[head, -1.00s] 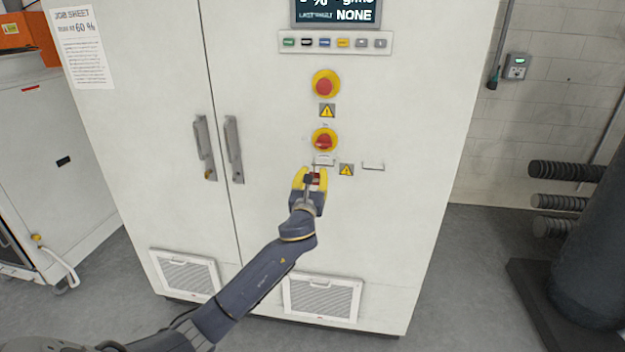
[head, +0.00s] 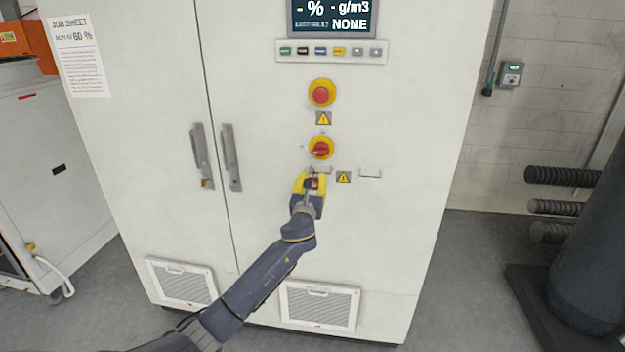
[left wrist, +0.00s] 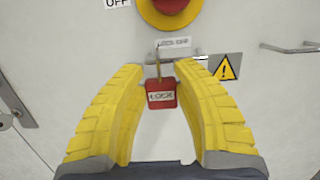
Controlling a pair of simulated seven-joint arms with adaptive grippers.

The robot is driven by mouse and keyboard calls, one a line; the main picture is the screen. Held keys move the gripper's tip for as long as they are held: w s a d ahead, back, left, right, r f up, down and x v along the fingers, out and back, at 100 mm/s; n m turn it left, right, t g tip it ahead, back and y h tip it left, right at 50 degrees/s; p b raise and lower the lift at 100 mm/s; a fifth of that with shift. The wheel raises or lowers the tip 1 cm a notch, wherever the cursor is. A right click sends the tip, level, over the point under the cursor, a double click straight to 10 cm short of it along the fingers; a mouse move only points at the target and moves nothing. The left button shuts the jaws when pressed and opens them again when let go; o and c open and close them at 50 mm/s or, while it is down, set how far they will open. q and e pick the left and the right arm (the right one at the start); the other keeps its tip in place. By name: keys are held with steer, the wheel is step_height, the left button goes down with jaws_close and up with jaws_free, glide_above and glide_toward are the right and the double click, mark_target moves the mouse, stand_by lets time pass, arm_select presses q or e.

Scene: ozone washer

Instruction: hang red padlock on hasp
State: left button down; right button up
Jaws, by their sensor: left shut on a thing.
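The red padlock (left wrist: 161,95), with a white LOCK label and a thin brass shackle, hangs upright between the yellow fingers of my left gripper (left wrist: 163,74). The left gripper (head: 311,178) is shut on it, at the cabinet front just below the red rotary switch (head: 320,149). A small metal bracket, seemingly the hasp (left wrist: 201,58), sits under the LOCK OFF label (left wrist: 174,43). The shackle's top overlaps the bracket and label area; I cannot tell whether it passes through the bracket. In the head view the fingers partly hide the padlock (head: 315,183). My right gripper is not in view.
A yellow warning sign (head: 344,177) and a second metal handle (head: 370,173) are right of the gripper. A red emergency button (head: 321,94) is above the switch. Two long door handles (head: 231,158) stand to the left. The lower cabinet front is flat, with vents.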

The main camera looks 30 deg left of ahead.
arm_select(q)
steer(key=shift+f, duration=0.15)
steer(key=c, duration=0.9)
jaws_free()
steer(key=shift+c, duration=0.2)
